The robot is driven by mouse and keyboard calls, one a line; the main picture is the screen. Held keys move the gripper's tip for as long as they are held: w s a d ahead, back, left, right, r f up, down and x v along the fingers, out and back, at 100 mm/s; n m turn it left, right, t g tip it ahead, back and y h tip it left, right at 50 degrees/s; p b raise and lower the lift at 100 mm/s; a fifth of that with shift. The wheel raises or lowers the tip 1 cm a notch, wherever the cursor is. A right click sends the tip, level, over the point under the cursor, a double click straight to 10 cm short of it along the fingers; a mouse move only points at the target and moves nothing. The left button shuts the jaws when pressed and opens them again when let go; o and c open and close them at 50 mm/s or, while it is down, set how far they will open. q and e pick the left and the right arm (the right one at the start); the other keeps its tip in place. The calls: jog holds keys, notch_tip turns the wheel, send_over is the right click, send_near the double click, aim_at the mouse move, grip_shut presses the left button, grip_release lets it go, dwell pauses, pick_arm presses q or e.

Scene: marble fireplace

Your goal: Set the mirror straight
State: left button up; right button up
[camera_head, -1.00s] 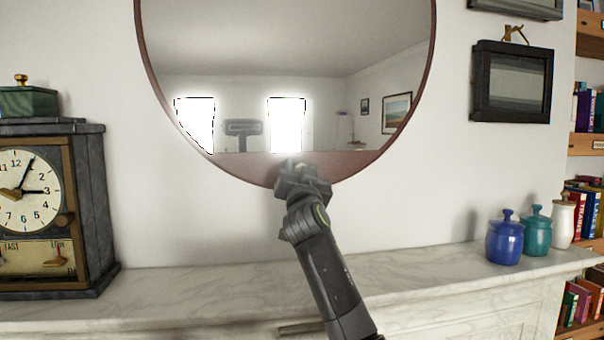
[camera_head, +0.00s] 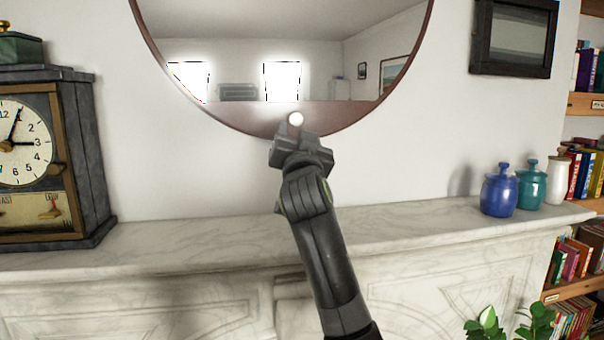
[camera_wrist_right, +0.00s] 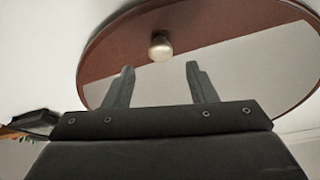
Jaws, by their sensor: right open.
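The round mirror (camera_head: 300,62) hangs on the wall with a thin reddish-brown rim and a brown panel (camera_head: 245,112) across its bottom. Its top is cut off in the head view. A pale round knob (camera_head: 296,118) sits on the panel; it also shows in the right wrist view (camera_wrist_right: 161,46). The panel's upper edge looks nearly level in the head view and slanted in the wrist view. My right gripper (camera_head: 297,140) is open and empty just below the knob. In the wrist view the knob appears beyond the fingertips, between their lines. My left gripper is out of view.
A marble mantel (camera_head: 230,235) runs below the mirror. A clock (camera_head: 60,160) stands on it at the left. Blue (camera_head: 499,192), teal (camera_head: 531,185) and white (camera_head: 558,181) jars stand at the right. A dark picture frame (camera_head: 513,38) hangs at the upper right. The mantel's middle is clear.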

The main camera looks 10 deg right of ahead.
jog(key=b+v, duration=0.3)
jog(key=v, duration=0.7)
jog(key=shift+s, duration=0.1)
